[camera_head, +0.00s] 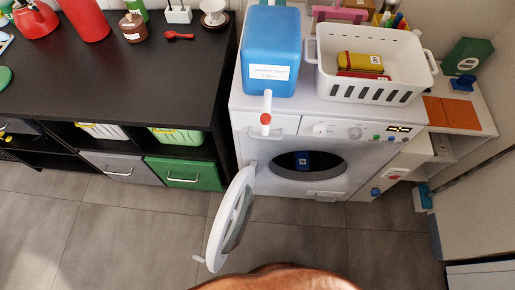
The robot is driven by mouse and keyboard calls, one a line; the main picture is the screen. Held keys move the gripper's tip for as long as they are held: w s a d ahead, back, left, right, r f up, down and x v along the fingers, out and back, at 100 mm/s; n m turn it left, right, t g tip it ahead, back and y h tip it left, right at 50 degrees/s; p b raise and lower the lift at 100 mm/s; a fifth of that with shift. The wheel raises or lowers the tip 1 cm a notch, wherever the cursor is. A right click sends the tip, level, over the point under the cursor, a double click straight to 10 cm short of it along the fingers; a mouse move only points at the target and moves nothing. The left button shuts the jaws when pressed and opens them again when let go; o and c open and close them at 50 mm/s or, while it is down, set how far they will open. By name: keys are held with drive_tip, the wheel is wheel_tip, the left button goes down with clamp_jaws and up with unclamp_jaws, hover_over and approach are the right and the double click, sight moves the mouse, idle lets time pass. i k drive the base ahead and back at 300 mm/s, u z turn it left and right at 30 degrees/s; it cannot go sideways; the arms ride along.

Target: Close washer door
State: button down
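The white washer (380,160) stands right of the dark counter, its front facing me. Its round door (228,222) is wide open, hinged at the left of the opening and swung out toward me. A small white handle (199,259) sticks out at the door's free edge. The drum opening (325,167) is dark, with a small blue item (302,160) visible in it. My gripper is not in view.
A blue detergent container (270,50) with a red-capped spout and a white basket (375,70) stand on the washer. The dark counter (130,75) is at left. Grey floor (110,235) is clear left of the door. A brown rounded shape (275,280), unclear what, fills the bottom edge.

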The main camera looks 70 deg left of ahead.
sight(217, 251)
drive_tip(key=z, duration=0.2)
drive_tip(key=k, duration=1.45)
drive_tip(key=u, duration=1.9)
drive_tip(key=i, duration=0.5)
drive_tip(key=z, duration=0.55)
drive_tip(key=k, duration=0.6)
drive_tip(key=u, duration=2.1)
